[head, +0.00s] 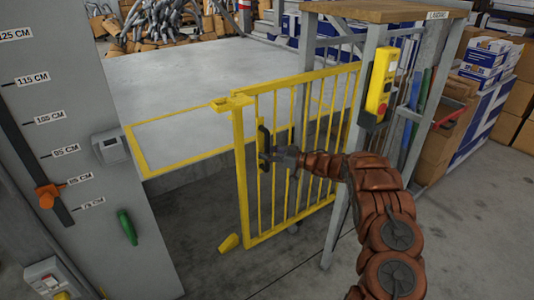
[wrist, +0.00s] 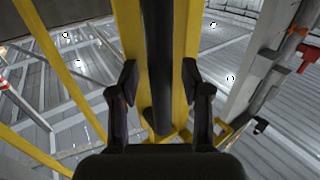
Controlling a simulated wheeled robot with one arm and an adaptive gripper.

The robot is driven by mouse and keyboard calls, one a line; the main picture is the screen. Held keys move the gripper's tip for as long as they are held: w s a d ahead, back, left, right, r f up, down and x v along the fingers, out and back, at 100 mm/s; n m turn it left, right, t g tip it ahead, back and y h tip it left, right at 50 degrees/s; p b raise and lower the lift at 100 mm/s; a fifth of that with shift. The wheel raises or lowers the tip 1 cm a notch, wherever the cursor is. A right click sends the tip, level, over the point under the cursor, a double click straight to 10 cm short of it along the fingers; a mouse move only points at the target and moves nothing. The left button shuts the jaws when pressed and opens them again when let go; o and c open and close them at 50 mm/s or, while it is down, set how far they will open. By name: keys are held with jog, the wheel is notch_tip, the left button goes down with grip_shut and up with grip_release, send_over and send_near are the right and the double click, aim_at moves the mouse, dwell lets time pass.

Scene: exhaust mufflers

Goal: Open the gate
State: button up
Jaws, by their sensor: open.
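The yellow barred gate (head: 296,150) stands in the middle of the head view, beside a yellow post at its left edge. A black vertical handle (head: 263,141) is fixed on the gate near that edge. My gripper (head: 270,157) is at the handle, coming from the right. In the wrist view the handle (wrist: 158,65) runs between the two open fingers of my gripper (wrist: 160,80), with a gap on each side. A yellow upright of the gate (wrist: 128,40) shows behind the handle. Whether the gate is latched cannot be seen.
A grey column with height marks (head: 95,150) stands at the left. A grey-framed stand with a wooden top (head: 385,11) and a yellow control box (head: 381,82) is right of the gate. Boxes (head: 485,70) are stacked at the right. The floor in front is mostly clear.

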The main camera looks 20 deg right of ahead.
jog(key=v, duration=1.2)
